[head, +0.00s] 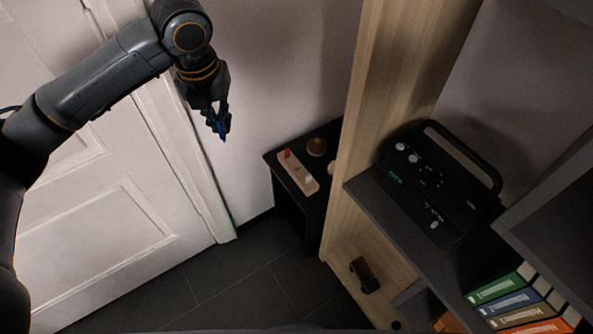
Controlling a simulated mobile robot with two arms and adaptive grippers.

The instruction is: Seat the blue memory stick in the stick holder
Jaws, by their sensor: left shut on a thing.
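My left gripper (218,121) is shut on the blue memory stick (223,136) and holds it in the air, tip pointing down. It is to the left of the small dark table and above it in the picture. The stick holder (299,174) looks like a pale elongated block lying on the table. A red piece shows at its far end and a small pale piece near its other end. Its slots are too small to make out. The stick is clearly apart from the holder. My right gripper is not in view.
A black radio (440,185) and several binders (510,300) stand on the shelves. A white door (120,220) is at left.

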